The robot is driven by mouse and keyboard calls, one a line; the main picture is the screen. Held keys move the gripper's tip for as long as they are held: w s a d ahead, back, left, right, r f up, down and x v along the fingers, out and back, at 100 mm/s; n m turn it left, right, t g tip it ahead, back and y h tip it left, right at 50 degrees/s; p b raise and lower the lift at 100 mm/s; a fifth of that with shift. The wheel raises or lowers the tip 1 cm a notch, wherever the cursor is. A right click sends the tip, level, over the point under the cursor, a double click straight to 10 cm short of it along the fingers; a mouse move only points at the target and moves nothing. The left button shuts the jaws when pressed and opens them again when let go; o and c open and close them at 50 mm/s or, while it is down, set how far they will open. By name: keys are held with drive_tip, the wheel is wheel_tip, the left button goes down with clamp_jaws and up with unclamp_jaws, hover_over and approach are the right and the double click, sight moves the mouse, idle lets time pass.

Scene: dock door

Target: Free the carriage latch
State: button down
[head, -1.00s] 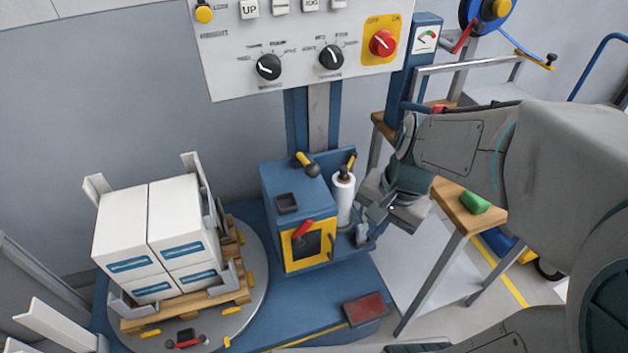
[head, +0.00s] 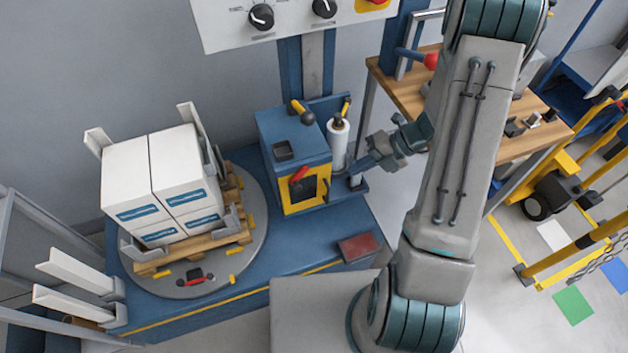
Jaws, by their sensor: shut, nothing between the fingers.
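The blue carriage (head: 280,133) is mounted on the mast. It has a yellow-framed front with a red handle (head: 299,174). A lever with a yellow grip and dark knob (head: 304,114) sits on its top, and a smaller yellow-tipped lever (head: 346,105) stands behind the film roll. I cannot tell which of these is the latch. The white film roll (head: 338,145) stands upright at the carriage's right. My gripper (head: 358,167) is shut and empty, just right of the roll's lower part, near a short grey post (head: 356,182). I cannot tell whether it touches them.
A control panel (head: 290,22) hangs above. A round turntable (head: 255,262) at left bears a wooden pallet (head: 207,248) with white boxes (head: 165,185). A wooden-topped bench (head: 385,82) stands behind my arm. A red pedal (head: 358,247) lies on the blue base.

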drive_tip(key=shift+f, duration=0.1)
drive_tip(key=a+f, duration=0.5)
drive_tip(key=a, duration=0.6)
drive_tip(key=shift+s+a+f, duration=0.25)
drive_tip(key=shift+a+f, duration=0.05)
drive_tip(key=shift+f, duration=0.05)
